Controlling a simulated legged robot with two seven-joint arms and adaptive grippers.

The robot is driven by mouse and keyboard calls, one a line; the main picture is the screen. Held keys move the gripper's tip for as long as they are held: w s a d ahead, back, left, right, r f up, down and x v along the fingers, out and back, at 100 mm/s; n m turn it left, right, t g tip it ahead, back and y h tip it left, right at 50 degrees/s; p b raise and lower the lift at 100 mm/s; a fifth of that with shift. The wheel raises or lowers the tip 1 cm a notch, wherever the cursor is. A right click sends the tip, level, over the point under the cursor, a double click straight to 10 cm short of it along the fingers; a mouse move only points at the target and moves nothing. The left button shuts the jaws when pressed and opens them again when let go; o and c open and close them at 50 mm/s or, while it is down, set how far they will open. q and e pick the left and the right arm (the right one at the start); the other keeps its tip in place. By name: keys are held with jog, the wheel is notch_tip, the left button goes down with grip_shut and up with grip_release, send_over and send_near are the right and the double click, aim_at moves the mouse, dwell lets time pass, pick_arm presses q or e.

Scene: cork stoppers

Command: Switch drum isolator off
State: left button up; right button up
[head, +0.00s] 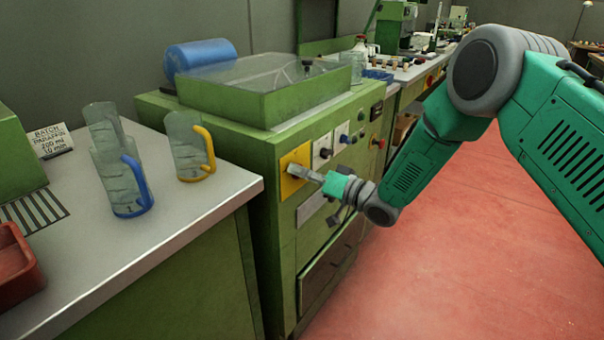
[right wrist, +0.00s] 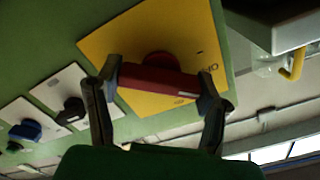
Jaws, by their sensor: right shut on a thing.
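The drum isolator is a red bar-shaped handle (right wrist: 158,84) on a round red hub in front of a yellow plate (right wrist: 148,32). In the head view the yellow plate (head: 290,186) is on the front of the green machine. My right gripper (head: 307,173) reaches it from the right. In the right wrist view its fingers (right wrist: 160,88) are shut on the two ends of the red handle. A short white mark shows near the handle's right end. Dark lettering on the plate is upside down and partly hidden by a finger. My left gripper is not in view.
White plates with a black knob (right wrist: 70,108) and a blue knob (right wrist: 25,131) sit beside the yellow plate. A bench (head: 190,218) with clear jugs with blue (head: 122,190) and yellow (head: 188,150) handles stands left of the machine. The red floor (head: 450,260) is clear.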

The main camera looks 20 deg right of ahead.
jog(key=shift+d+n, duration=0.15)
jog(key=shift+n, duration=0.85)
jog(key=n, duration=0.5)
jog(key=shift+n+p, duration=0.3)
jog(key=o, duration=1.2)
jog(key=shift+c, duration=0.2)
